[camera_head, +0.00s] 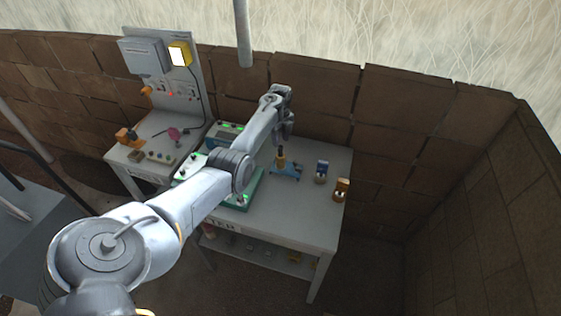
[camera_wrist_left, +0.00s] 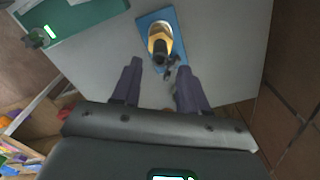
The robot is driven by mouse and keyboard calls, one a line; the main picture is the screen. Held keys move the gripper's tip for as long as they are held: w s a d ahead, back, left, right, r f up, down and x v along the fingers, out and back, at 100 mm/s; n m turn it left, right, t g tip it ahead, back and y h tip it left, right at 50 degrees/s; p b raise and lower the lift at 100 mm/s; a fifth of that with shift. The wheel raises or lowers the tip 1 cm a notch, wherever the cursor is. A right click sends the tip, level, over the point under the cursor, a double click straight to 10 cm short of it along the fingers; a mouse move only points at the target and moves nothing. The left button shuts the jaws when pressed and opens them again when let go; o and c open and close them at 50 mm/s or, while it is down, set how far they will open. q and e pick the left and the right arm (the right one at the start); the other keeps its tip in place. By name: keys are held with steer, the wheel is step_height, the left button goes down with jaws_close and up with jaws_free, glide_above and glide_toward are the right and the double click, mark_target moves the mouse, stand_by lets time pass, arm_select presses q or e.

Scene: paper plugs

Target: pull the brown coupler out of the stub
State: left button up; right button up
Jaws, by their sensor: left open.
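A small brown and orange piece (camera_head: 341,189), which looks like the brown coupler, stands near the table's right edge in the head view. Its stub cannot be told apart clearly at this size. My left gripper (camera_head: 287,138) hangs above the back of the table, to the left of that piece. In the left wrist view the gripper (camera_wrist_left: 158,72) is open, with nothing seen held between its fingers. A blue plate (camera_wrist_left: 176,20) with an upright yellow and dark fitting (camera_wrist_left: 158,38) lies beyond the fingertips. My right gripper is not in view.
A blue and grey piece (camera_head: 321,172) stands beside the brown one. The blue plate (camera_head: 291,171) is left of both. A green tray (camera_head: 250,192) lies under my left arm. A side bench with a panel (camera_head: 186,75) stands at left. The table's front right is clear.

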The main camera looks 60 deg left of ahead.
mark_target(281, 147)
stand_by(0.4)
arm_select(q)
steer(key=shift+f+b, duration=1.3)
steer(key=shift+f, duration=0.7)
jaws_close()
steer(key=shift+c, duration=2.3)
jaws_free()
jaws_close()
